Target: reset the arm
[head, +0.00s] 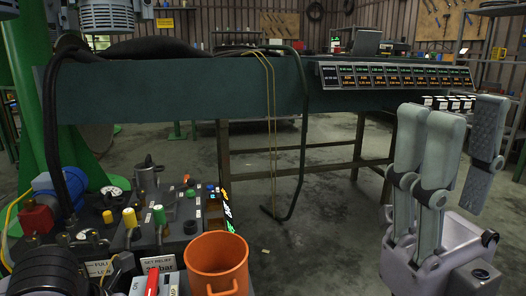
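My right gripper (466,122) stands at the right side of the head view with its pale grey fingers pointing up. Two fingers stand close together on the left and one stands apart on the right. The gap between them is open and holds nothing that I can see. The gripper appears in front of the right end of the dark green workbench (180,85); no contact shows. I do not see my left gripper.
An orange mug (216,264) stands at the bottom centre, beside a dark control unit with coloured knobs (158,216). A green hose (304,140) and yellow cord (272,110) hang over the bench. A row of digital displays (395,76) lines its right edge. Bare floor lies between.

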